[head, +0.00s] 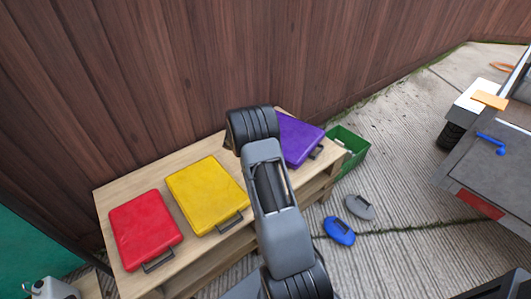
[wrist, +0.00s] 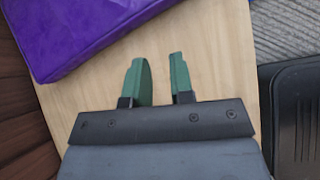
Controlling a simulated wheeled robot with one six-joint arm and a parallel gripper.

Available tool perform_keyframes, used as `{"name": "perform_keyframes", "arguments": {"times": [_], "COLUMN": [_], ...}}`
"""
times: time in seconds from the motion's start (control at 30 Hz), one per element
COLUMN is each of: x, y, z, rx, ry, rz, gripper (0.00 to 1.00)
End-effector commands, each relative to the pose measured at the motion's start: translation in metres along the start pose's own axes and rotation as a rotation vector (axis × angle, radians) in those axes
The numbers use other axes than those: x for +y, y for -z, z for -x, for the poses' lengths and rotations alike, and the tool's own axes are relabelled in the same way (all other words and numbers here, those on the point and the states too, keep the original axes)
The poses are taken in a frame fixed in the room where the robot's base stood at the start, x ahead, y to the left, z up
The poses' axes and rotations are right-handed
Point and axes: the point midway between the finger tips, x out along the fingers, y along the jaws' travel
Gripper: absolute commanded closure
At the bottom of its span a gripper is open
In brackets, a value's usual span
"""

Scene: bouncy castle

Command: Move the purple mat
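The purple mat (head: 299,139) lies flat on the right end of the wooden bench (head: 104,197) in the head view, its left part hidden behind my arm. It has a dark handle on its near right edge. In the wrist view the purple mat (wrist: 75,30) fills the upper left. My gripper (wrist: 158,58) is over bare bench wood with its two green fingers apart and nothing between them. The mat is to the upper left of the fingertips, apart from them. In the head view my gripper is hidden behind my arm.
A yellow mat (head: 206,193) and a red mat (head: 145,230) lie left along the bench. A green crate (head: 352,146) stands right of it. Blue (head: 339,230) and grey (head: 360,207) objects lie on the paving. A wooden fence (head: 200,70) stands behind the bench. A cart is at right.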

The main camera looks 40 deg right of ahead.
Motion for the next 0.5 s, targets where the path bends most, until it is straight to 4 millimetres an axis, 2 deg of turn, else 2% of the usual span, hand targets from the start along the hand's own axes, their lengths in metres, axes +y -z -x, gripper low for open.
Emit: {"name": "perform_keyframes", "arguments": {"times": [0.03, 0.1, 0.17, 0.3, 0.4, 0.5], "x": [-0.002, -0.01, -0.022, -0.062, -0.097, -0.132], "y": [-0.005, -0.009, -0.01, -0.005, 0.004, 0.015], "z": [0.023, 0.057, 0.09, 0.168, 0.214, 0.251], "rx": [0.018, 0.06, 0.106, 0.242, 0.347, 0.451], "ry": [-0.007, -0.007, 0.0, 0.04, 0.089, 0.153], "rz": [-0.069, -0.197, -0.328, -0.652, -0.865, -1.05], "gripper": [0.73, 0.67, 0.65, 0.65, 0.65, 0.65]}}
